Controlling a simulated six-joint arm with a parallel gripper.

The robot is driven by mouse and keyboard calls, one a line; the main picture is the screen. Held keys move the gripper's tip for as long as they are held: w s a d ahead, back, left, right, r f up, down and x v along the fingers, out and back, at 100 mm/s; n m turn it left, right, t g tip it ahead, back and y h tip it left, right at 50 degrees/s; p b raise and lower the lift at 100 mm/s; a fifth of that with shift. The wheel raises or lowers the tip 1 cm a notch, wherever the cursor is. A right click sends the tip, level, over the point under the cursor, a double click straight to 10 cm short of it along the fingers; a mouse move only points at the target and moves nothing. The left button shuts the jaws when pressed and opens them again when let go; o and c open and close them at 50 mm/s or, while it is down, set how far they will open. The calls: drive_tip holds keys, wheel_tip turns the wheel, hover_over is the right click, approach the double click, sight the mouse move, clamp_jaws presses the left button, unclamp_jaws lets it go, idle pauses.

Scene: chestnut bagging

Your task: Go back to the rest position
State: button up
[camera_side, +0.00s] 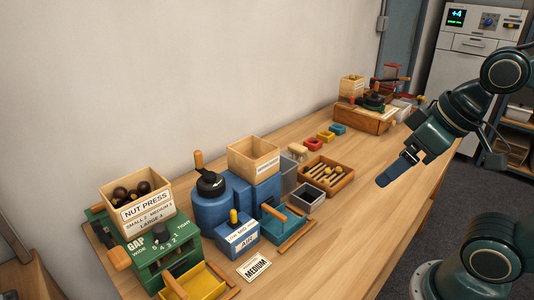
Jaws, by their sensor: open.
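My gripper (394,170) hangs at the right, above the bench's right side, with its blue fingers pointing down and left. It is open and I see nothing between its fingers. It is apart from everything on the bench. The green nut press (160,243) stands at the near left, with several dark chestnuts (135,190) in its wooden hopper. A yellow tray (200,283) sits at its foot. A card reading MEDIUM (254,267) lies on the bench beside it.
A blue machine (215,208) with a wooden hopper stands mid-bench. A wooden tray of tools (326,176) and a grey metal bin (307,196) are nearer my gripper. Another machine (365,117) stands at the far end. The bench's right strip (375,215) is clear.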

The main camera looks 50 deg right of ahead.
drive_tip(key=shift+o, duration=1)
drive_tip(key=shift+w, duration=0.1)
drive_tip(key=w+d+r+g+h, duration=0.1)
drive_tip(key=w+d+r, duration=0.15)
drive_tip(key=w, duration=0.65)
drive_tip(key=w+d+r+h, duration=0.1)
drive_tip(key=w+d+r, duration=0.15)
drive_tip(key=w, duration=0.55)
drive_tip(key=w+d+f+g+h, duration=0.1)
drive_tip(key=w+f, duration=0.2)
drive_tip(key=w, duration=0.6)
drive_tip(key=w+d+f+g+h, duration=0.1)
drive_tip(key=w+f, duration=0.2)
drive_tip(key=w, duration=0.6)
drive_tip(key=shift+d+f, duration=0.35)
drive_tip(key=shift+d, duration=0.05)
drive_tip(key=shift+x, duration=5.05)
drive_tip(key=shift+s, duration=0.15)
